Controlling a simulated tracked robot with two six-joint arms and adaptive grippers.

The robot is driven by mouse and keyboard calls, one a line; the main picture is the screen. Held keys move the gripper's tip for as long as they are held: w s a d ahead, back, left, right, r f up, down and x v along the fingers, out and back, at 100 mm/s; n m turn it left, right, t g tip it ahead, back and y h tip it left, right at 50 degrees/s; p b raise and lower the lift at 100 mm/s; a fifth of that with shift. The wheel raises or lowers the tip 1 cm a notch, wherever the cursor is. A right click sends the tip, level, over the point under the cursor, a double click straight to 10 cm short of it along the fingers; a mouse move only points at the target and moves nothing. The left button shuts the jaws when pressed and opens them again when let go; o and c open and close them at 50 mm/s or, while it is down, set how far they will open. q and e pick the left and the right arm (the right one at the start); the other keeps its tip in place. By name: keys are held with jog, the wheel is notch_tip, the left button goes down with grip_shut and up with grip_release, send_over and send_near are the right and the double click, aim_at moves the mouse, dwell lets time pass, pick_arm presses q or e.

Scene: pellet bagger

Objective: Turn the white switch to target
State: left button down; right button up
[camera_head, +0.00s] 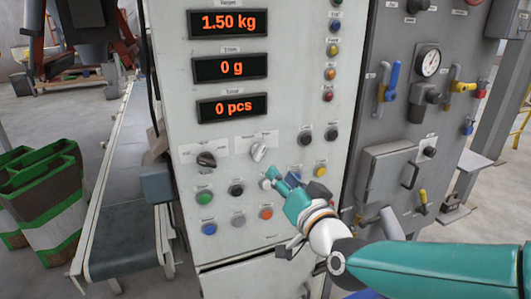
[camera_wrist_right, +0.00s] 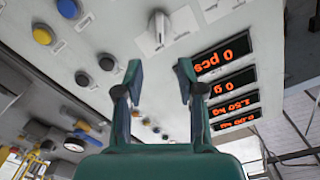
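The white switch (camera_head: 259,151) is a rotary knob on the grey-white control panel (camera_head: 190,110), below the displays. Its pointer is tilted to the upper right in the head view. In the right wrist view, the switch (camera_wrist_right: 158,28) appears upside down, beyond the gap between my fingertips. My right gripper (camera_head: 271,178) is just below and right of the switch in the head view. Its two fingers (camera_wrist_right: 160,73) are apart and empty in the wrist view, not touching the switch. I cannot read the small scale labels around the switch. My left gripper is out of view.
A black knob (camera_head: 206,160) sits left of the switch. Several coloured buttons, including a green one (camera_head: 204,198), lie below. Red displays (camera_head: 230,66) are above. A grey valve panel (camera_head: 430,100) stands right; a conveyor (camera_head: 125,215) and green-white bags (camera_head: 50,200) stand left.

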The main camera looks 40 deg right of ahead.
aim_at(262, 152)
jog(key=p+x, duration=0.1)
jog(key=x, duration=1)
jog(key=shift+w+d+p, duration=0.1)
jog(key=shift+w+p, duration=0.1)
jog(key=shift+p, duration=0.15)
jog(key=shift+c, duration=0.3)
grip_shut()
